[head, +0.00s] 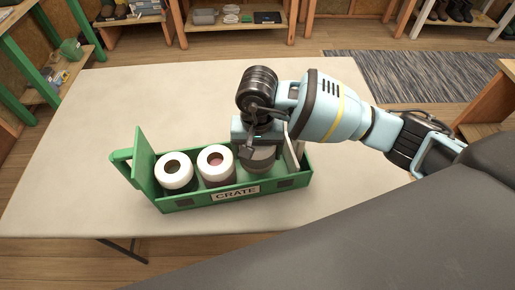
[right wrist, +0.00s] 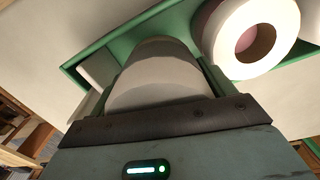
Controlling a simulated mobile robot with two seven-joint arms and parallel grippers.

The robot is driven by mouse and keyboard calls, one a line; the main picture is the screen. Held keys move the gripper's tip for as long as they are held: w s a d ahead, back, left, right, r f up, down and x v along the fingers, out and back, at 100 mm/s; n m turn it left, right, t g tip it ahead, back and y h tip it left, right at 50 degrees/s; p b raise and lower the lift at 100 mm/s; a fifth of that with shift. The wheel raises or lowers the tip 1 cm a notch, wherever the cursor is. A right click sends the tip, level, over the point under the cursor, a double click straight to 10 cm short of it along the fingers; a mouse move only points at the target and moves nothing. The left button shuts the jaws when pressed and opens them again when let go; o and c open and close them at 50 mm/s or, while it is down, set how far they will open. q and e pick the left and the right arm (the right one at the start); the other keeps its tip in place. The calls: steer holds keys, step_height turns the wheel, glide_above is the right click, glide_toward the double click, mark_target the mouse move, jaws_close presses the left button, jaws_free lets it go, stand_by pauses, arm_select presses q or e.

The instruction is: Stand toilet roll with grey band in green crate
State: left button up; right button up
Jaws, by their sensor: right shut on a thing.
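The green crate (head: 180,203) stands on the table, its label facing the front. Two white toilet rolls stand upright in it: one at the left (head: 174,172) and one in the middle (head: 217,166). My right gripper (head: 259,146) is over the crate's right part, shut on the toilet roll with grey band (head: 258,165). This roll is inside the crate outline, beside the middle roll, and looks upright. In the right wrist view the held roll (right wrist: 158,85) shows grey and white areas between the fingers. Its underside is hidden, so contact with the crate floor cannot be told. My left gripper is out of view.
The pale table (head: 95,120) is clear around the crate. A white piece (head: 299,150) stands at the crate's right end, close to the gripper. Shelves with boxes and shoes (head: 450,10) line the back, and a grey striped rug (head: 410,75) lies on the floor.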

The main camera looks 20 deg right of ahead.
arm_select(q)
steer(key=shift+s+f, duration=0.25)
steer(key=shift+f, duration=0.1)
arm_select(e)
steer(key=shift+f, duration=0.45)
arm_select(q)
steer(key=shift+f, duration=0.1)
arm_select(e)
steer(key=shift+f, duration=0.15)
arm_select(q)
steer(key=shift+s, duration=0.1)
arm_select(e)
steer(key=o, duration=0.7)
steer(key=shift+r, duration=0.3)
step_height(320, 180, up, 11)
steer(key=shift+r, duration=0.15)
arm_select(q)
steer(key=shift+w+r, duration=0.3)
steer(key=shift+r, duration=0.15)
arm_select(e)
steer(key=shift+r, duration=0.7)
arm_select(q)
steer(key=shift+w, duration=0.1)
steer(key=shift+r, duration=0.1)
